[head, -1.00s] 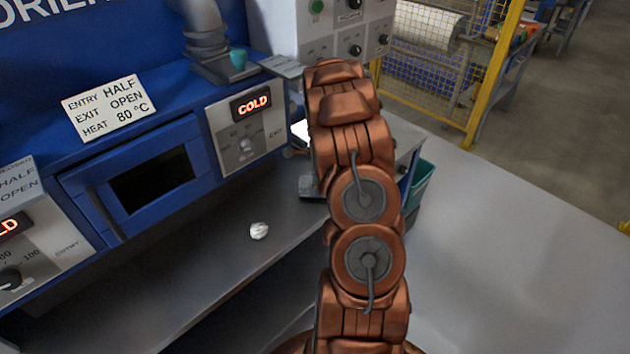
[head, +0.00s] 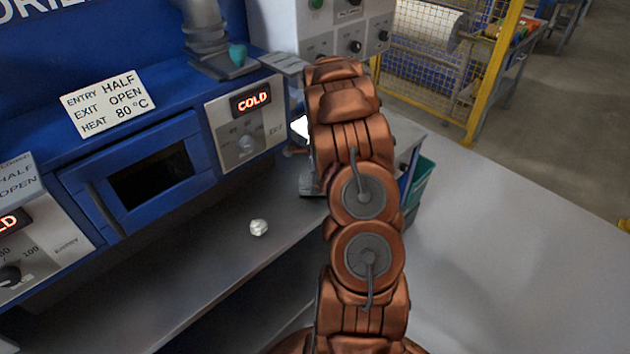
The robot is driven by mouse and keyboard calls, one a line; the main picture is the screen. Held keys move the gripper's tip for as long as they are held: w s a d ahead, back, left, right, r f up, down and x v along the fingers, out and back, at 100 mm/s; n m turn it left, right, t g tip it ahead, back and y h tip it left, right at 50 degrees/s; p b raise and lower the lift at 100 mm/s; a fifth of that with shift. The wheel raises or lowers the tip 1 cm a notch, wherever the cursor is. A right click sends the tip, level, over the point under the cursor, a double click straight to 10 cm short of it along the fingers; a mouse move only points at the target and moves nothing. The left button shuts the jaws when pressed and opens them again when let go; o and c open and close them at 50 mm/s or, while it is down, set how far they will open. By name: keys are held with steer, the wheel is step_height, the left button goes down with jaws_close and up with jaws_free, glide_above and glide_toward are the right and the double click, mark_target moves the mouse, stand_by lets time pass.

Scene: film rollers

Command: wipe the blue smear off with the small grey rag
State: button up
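I make out no blue smear in the head view. A small crumpled whitish-grey lump (head: 259,228) lies alone on the grey shelf (head: 190,268) in front of the machine; I cannot tell whether it is the rag or a wad of paper. My copper-coloured arm rises through the middle of the view and hides what is behind it. My gripper does not show, so I cannot see what it holds.
The blue machine (head: 200,170) has an oven-like opening (head: 150,180), knobs and a COLD display (head: 251,101). A green bin (head: 420,182) is right of my arm. A yellow fence (head: 492,75) stands behind; open floor (head: 520,260) lies at right.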

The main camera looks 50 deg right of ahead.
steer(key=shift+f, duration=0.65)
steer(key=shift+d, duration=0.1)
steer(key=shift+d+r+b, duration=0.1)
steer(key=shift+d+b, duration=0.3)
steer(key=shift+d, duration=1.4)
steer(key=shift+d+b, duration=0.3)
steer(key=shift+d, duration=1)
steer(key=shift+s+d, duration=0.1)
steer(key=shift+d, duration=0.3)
steer(key=shift+b, duration=0.3)
